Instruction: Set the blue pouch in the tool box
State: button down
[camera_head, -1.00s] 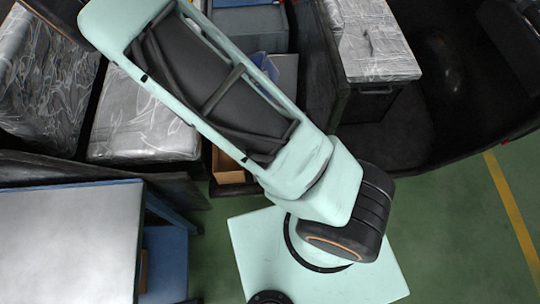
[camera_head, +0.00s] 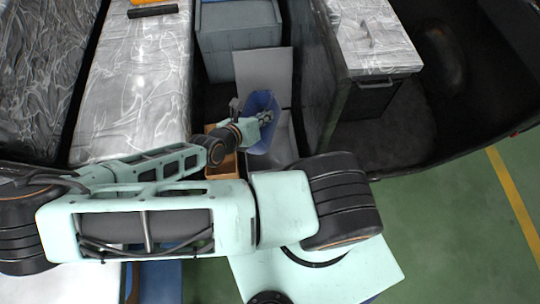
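The blue pouch (camera_head: 260,102) is near the picture's centre, over or inside an open pale grey box, which looks like the tool box (camera_head: 284,150). The box's raised lid or back panel (camera_head: 263,68) stands behind the pouch. My gripper (camera_head: 266,117) is at the end of my arm, coming in from the left. Its fingertips overlap the pouch in the picture. They are too small to tell whether they are open, or shut on it. I cannot tell whether the pouch rests on the box floor. My gripper and wrist hide part of it.
An orange-brown open box (camera_head: 222,168) sits just left of the tool box, partly behind my arm. Plastic-wrapped crates (camera_head: 135,85) stand to the left and another wrapped case (camera_head: 372,38) to the right. A grey-blue bin (camera_head: 238,38) is behind. Green floor (camera_head: 450,230) is clear at lower right.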

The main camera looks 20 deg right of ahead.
aim_at(273, 137)
jog(key=shift+m, duration=0.5)
jog(key=s+f+b, duration=0.1)
jog(key=f, duration=0.2)
jog(key=d+f+b, duration=0.1)
jog(key=f, duration=0.2)
jog(key=s+f+b, duration=0.1)
jog(key=f+b, duration=0.1)
jog(key=f, duration=0.1)
jog(key=shift+s+d+f, duration=0.1)
jog(key=shift+s+d, duration=0.05)
jog(key=shift+s, duration=0.15)
jog(key=w+d+f+t+y+b, duration=0.1)
jog(key=w+d+f+y+b, duration=0.2)
jog(key=f+b, duration=0.75)
jog(key=w+d+f+n+t+y+b, duration=0.35)
jog(key=w+d+b, duration=0.3)
jog(key=w, duration=0.35)
jog(key=shift+g+y, duration=0.35)
jog(key=shift+y, duration=0.1)
jog(key=f+b, duration=0.2)
jog(key=f, duration=0.3)
jog(key=f+b, duration=0.2)
jog(key=f, duration=0.4)
jog(key=f+b, duration=0.3)
jog(key=f, duration=0.2)
jog(key=shift+w+a+f, duration=0.1)
jog(key=shift+w+f, duration=0.05)
jog(key=shift+w, duration=0.1)
